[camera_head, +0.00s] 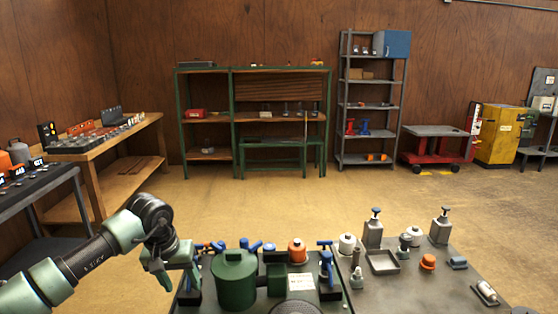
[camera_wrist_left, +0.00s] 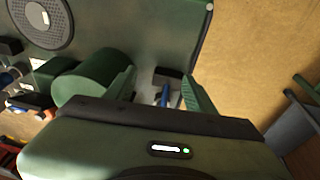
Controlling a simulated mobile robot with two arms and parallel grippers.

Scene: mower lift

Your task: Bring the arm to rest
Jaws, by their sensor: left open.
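My left arm comes in from the left, and my left gripper (camera_head: 177,276) points down at the left end of the near workbench (camera_head: 397,294). The gripper is open. In the left wrist view its two green fingers (camera_wrist_left: 163,90) stand apart, with a small blue-handled item (camera_wrist_left: 166,93) and a dark block (camera_wrist_left: 168,74) seen in the gap beyond them. I cannot tell how far below the fingers these are. A green canister (camera_head: 235,281) stands just right of the gripper; it also shows in the left wrist view (camera_wrist_left: 92,84). My right gripper is not in view.
Blue-handled tools (camera_head: 326,262), an orange-topped container (camera_head: 297,251), pump bottles (camera_head: 373,229) and a shallow tray (camera_head: 382,262) crowd the workbench. A wooden table (camera_head: 107,142) stands left. Shelves (camera_head: 371,99) and a red cart (camera_head: 437,147) line the back. Open floor (camera_head: 290,205) lies between.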

